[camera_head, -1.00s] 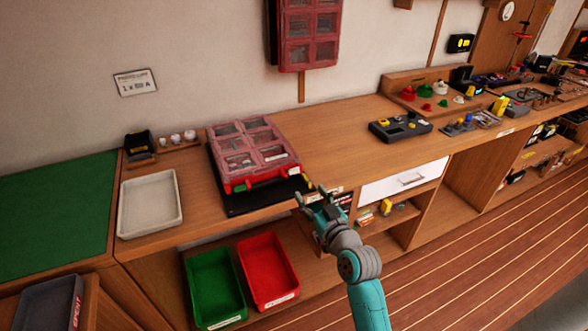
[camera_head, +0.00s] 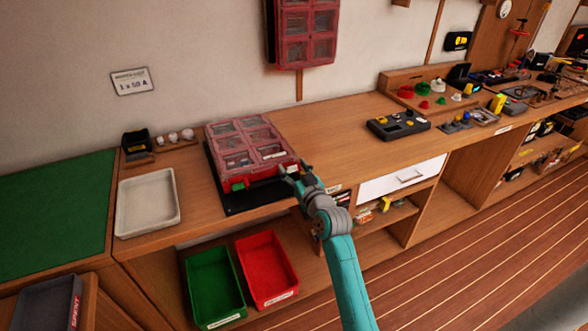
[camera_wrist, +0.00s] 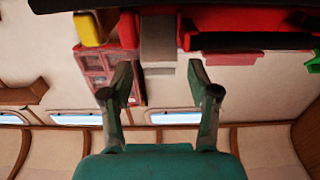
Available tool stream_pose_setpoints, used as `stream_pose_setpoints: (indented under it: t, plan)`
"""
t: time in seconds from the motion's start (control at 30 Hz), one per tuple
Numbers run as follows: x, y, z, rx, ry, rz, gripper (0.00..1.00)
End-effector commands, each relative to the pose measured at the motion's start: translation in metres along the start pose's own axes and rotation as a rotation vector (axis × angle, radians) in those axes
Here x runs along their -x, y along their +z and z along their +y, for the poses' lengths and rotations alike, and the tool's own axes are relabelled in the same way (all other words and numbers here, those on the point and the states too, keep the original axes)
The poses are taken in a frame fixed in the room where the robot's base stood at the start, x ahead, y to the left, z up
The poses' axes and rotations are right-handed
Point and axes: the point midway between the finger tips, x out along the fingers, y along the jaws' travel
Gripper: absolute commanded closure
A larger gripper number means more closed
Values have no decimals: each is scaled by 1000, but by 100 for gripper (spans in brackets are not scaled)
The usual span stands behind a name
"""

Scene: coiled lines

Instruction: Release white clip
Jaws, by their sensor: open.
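The red case (camera_head: 245,142) with clear windowed compartments lies on a black mat (camera_head: 240,200) on the bench. Its front edge carries a green clip (camera_head: 238,184) at the left. My gripper (camera_head: 290,172) is at the right end of this front edge and covers the place of the white clip in the head view. In the wrist view a pale grey-white piece (camera_wrist: 158,40), apparently the white clip, sits between red parts. My open gripper (camera_wrist: 160,80) has one finger on each side below it, with a visible gap and nothing between the tips.
A white tray (camera_head: 120,202) stands left of the case. A green bin (camera_head: 214,285) and a red bin (camera_head: 267,270) stand below the bench front. A dark device (camera_head: 398,125) lies to the right, with clear benchtop (camera_head: 340,135) between.

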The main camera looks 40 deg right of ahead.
Motion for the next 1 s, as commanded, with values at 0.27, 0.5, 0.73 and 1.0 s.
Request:
stream_pose_setpoints:
  t: [0.27, 0.5, 0.73, 1.0]
  plan:
    - [0, 0, 0, 0, 0, -1, 47]
    - [0, 0, 0, 0, 0, -1, 100]
    - [0, 3, -2, 2, -9, 28, 100]
    - [4, 6, -2, 1, -8, 118, 100]
